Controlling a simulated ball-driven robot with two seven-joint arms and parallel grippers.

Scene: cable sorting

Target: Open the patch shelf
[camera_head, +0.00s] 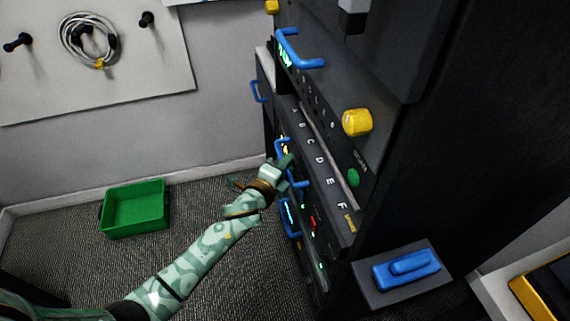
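The patch shelf is likely the black rack panel lettered A to F (318,172), in the middle of the dark cabinet; I cannot tell for certain. Blue handles stick out from the rack front, one by the left end of the lettered panel (281,147) and another lower (291,219). My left gripper (284,163) is at the rack front, beside the blue handle below the letter A. Its fingers are small and partly hidden against the rack, so I cannot tell whether they touch or hold the handle. My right gripper is not in view.
A blue handle (301,56) and a yellow knob (357,122) stick out on the upper rack. A blue object sits on a dark ledge (368,299) at lower right. A green bin (134,209) stands on the carpet. A coiled cable (88,42) hangs on the wall board.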

